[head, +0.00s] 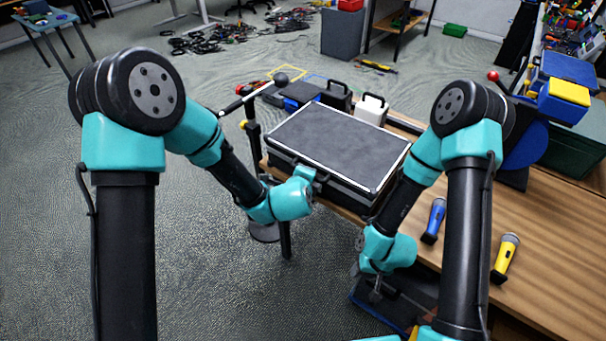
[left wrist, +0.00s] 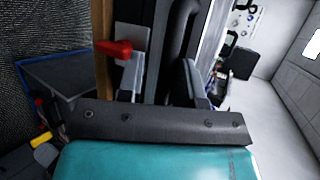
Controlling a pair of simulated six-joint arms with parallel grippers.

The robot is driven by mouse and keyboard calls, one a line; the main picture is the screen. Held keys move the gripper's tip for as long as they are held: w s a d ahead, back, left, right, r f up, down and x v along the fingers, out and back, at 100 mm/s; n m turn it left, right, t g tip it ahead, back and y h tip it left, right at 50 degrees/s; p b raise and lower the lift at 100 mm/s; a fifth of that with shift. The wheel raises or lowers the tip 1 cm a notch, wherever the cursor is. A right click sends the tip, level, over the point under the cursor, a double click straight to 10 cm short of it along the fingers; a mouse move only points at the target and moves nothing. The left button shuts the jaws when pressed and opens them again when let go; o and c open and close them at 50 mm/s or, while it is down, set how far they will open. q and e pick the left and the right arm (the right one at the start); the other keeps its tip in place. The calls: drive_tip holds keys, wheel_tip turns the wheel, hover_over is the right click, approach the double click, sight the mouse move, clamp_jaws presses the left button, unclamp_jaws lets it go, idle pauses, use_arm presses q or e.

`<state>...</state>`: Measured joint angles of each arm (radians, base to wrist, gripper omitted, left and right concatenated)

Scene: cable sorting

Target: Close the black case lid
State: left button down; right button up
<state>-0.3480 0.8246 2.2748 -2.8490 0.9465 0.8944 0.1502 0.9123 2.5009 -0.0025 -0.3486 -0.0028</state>
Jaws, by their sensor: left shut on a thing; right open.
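The black case (head: 320,183) lies on the wooden table, with its dark grey, silver-rimmed lid (head: 340,145) down over the base. I cannot tell whether the lid is fully flush. My left gripper (head: 309,174) is at the case's front edge. In the left wrist view, its fingers (left wrist: 163,85) stand on either side of a dark strip of the case (left wrist: 178,45), shut on it at the lid's front. My right gripper (head: 372,282) is open and empty, low in front of the table edge, apart from the case.
A blue flashlight (head: 434,220) and a yellow flashlight (head: 505,258) lie on the table at right. A black case with a handle (head: 336,96) and a white one (head: 371,108) stand behind the black case. A black stand (head: 253,130) is at its left.

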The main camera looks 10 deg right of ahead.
use_arm(q)
drive_tip(key=shift+s+a+f, duration=0.15)
drive_tip(key=shift+s+f, duration=0.2)
drive_tip(key=shift+f, duration=0.45)
drive_tip(key=c, duration=1.1)
unclamp_jaws()
drive_tip(key=shift+s+r, duration=0.1)
